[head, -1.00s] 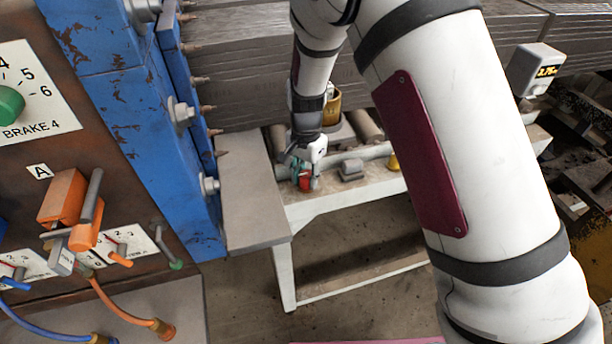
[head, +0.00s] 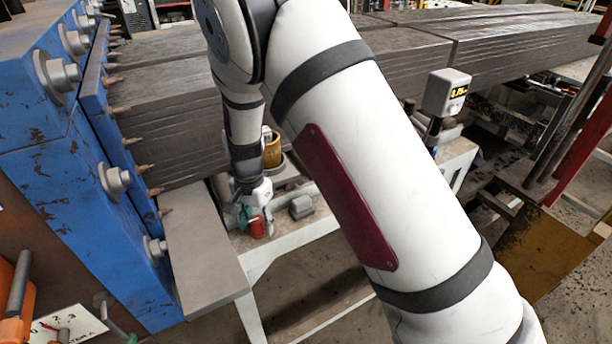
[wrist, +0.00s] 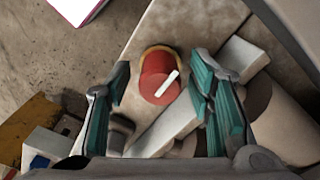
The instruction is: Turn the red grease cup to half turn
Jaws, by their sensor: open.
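The red grease cup (wrist: 160,76) shows in the wrist view between the two teal-padded fingers of my gripper (wrist: 160,98). It has a white mark on its top, slanting up to the right, and a brass-coloured rim behind it. The fingers are open with a gap on each side of the cup. In the head view the red cup (head: 257,227) is small, on the pale bench, with my gripper (head: 252,218) right at it. My wrist partly hides the cup there.
The pale bench (head: 318,228) carries a grey block (head: 300,207) just right of the cup and a brass-coloured cylinder (head: 271,152) behind. A blue press frame (head: 85,200) with bolts stands on the left. A display box (head: 447,92) stands at the right.

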